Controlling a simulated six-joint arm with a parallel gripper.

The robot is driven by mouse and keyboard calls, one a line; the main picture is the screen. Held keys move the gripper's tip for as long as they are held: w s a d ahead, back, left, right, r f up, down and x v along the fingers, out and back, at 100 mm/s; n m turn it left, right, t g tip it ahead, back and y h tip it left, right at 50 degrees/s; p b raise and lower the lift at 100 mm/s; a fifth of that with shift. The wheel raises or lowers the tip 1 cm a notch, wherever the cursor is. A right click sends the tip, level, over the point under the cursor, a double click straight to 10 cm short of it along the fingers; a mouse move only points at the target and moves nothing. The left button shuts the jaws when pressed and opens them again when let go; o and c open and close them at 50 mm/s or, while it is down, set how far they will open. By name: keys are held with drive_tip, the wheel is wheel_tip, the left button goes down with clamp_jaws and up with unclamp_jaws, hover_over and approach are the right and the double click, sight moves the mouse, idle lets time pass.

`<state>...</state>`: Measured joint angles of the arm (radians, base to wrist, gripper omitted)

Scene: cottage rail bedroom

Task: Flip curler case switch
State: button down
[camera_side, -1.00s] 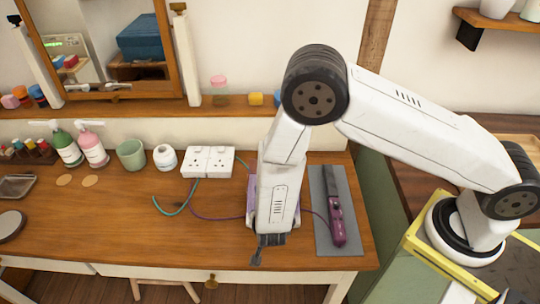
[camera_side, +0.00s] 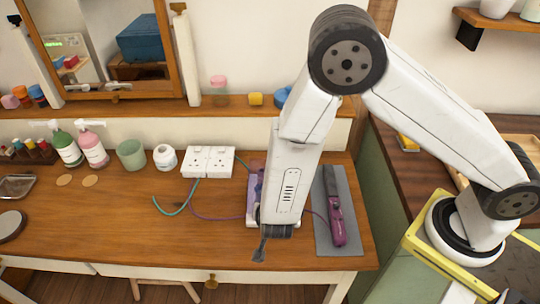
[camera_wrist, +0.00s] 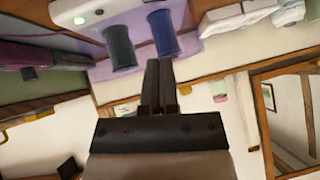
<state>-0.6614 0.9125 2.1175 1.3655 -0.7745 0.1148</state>
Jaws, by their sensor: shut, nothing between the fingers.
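The curler case (camera_side: 252,203) is a lilac box with a white base on the wooden table, mostly hidden behind my arm in the side view. My gripper (camera_side: 260,252) is shut and empty, pointing down near the table's front edge. In the wrist view its fingertips (camera_wrist: 159,66) are close to the rollers; contact cannot be told.
Right of the case a purple hair iron (camera_side: 336,220) lies on a grey mat (camera_side: 325,243). A white socket strip (camera_side: 208,160) stands behind left, with teal and purple cords on the table. Bottles and a green cup (camera_side: 131,154) stand farther left.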

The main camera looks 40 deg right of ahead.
drive_tip(key=v, duration=0.8)
drive_tip(key=shift+w+a+r, duration=0.1)
drive_tip(key=shift+w+a, duration=0.25)
drive_tip(key=shift+a, duration=0.2)
idle(0.4)
drive_tip(key=x, duration=1)
drive_tip(key=shift+f, duration=0.45)
drive_tip(key=shift+w+a+f, duration=0.1)
drive_tip(key=shift+a+f, duration=0.05)
drive_tip(key=shift+f, duration=0.6)
drive_tip(key=shift+w+a+f, duration=0.1)
drive_tip(key=shift+f, duration=0.6)
